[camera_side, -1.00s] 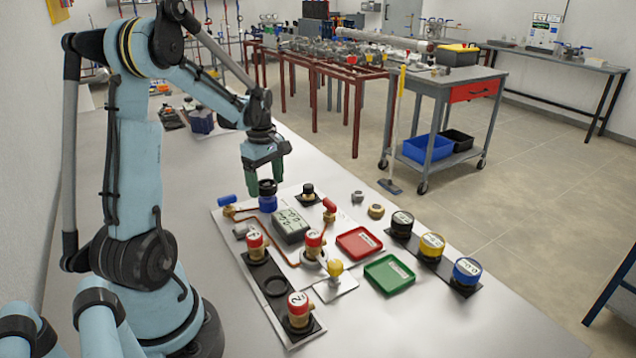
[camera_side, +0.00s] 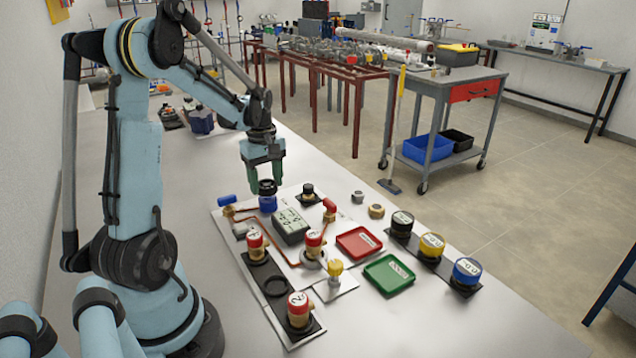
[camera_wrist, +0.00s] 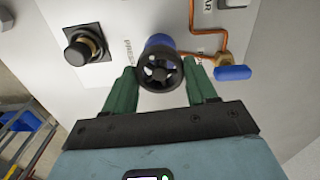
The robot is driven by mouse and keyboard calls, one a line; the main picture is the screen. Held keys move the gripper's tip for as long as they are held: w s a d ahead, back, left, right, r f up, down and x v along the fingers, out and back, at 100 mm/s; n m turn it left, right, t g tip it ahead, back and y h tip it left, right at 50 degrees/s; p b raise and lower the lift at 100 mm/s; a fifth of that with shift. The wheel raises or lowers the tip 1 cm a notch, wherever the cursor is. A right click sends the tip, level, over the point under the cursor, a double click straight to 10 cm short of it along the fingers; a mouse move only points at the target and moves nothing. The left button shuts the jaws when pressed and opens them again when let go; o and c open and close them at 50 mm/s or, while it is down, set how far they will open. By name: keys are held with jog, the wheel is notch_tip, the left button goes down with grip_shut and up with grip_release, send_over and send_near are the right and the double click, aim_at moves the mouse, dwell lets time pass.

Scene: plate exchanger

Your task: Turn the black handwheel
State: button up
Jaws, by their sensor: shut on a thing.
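The black handwheel (camera_side: 267,187) sits on top of a blue valve body (camera_side: 267,203) at the back left of the panel. The wrist view shows the spoked handwheel (camera_wrist: 160,73) from above, between the two green fingers of my gripper (camera_wrist: 162,88). My gripper (camera_side: 264,177) points down over the handwheel and is shut on its rim, one finger on each side. The fingers partly hide the wheel's top in the side view.
A black-capped brass fitting (camera_side: 308,190) stands close to the right of the handwheel. A blue-handled valve (camera_side: 226,201) is on its left, with a gauge box (camera_side: 290,224) in front. Copper pipes, red-capped valves, a red tray (camera_side: 359,242) and a green tray (camera_side: 389,273) lie further forward.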

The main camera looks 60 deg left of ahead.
aim_at(267, 183)
jog(key=m, duration=1.1)
jog(key=shift+m, duration=1.9)
jog(key=o, duration=1.1)
jog(key=shift+c, duration=0.2)
jog(key=shift+r, duration=0.1)
notch_tip(267, 183, up, 12)
